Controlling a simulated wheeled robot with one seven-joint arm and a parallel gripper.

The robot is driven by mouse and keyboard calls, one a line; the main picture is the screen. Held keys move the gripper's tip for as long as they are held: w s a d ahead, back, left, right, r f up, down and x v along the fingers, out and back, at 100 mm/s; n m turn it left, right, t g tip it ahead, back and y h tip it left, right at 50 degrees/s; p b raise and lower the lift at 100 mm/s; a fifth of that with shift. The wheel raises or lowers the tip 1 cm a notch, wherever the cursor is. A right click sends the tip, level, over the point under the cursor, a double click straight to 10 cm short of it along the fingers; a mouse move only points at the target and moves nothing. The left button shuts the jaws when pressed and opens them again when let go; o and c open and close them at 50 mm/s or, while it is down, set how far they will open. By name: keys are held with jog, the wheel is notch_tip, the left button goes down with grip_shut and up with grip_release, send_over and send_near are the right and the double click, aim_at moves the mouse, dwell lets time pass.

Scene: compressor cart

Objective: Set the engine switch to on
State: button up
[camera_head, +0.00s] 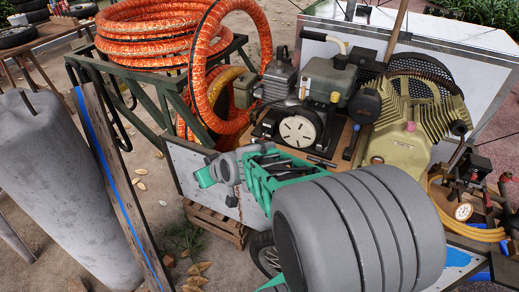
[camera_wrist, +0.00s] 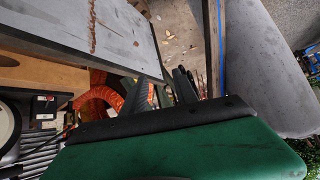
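The engine (camera_head: 310,105) sits on the cart, with a white round disc on its front. In the wrist view the white disc (camera_wrist: 8,122) is cut off at the left edge. Beside it is a small dark panel (camera_wrist: 42,112) with a white label and a red mark, which may hold the engine switch; its setting is too small to read. My gripper (camera_head: 207,178) is left of the engine and lower in the head view, apart from it, by the cart's grey side panel. I see nothing held.
Coiled orange hose (camera_head: 150,35) lies on a green rack (camera_head: 158,85) behind my gripper. The cart's grey side panel (camera_head: 185,165) stands close to it. A yellow-green compressor (camera_head: 405,135) is right of the engine. A grey cylinder (camera_head: 60,170) and plank (camera_head: 122,190) stand left.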

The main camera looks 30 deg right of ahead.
jog(key=w+d+f+m+t+b, duration=0.1)
jog(key=w+d+f+t+b, duration=0.15)
jog(key=w+d+f, duration=0.2)
jog(key=s+d+f+m+t+h, duration=0.1)
jog(key=d+m+h, duration=0.1)
jog(key=d, duration=0.4)
jog(key=s+d+m+t+h+b, duration=0.1)
jog(key=d+m+t+h, duration=0.1)
jog(key=d+h, duration=0.2)
jog(key=s+d+f+m+t+h+b, duration=0.1)
jog(key=d+m+h, duration=0.2)
jog(key=d, duration=0.5)
jog(key=shift+s+d+f+t, duration=0.2)
jog(key=shift+s+f+t, duration=0.05)
jog(key=shift+f, duration=0.1)
jog(key=shift+w+d+r, duration=0.15)
jog(key=shift+w, duration=0.1)
jog(key=p+x, duration=0.3)
jog(key=x, duration=0.4)
jog(key=shift+c, duration=0.3)
grip_shut()
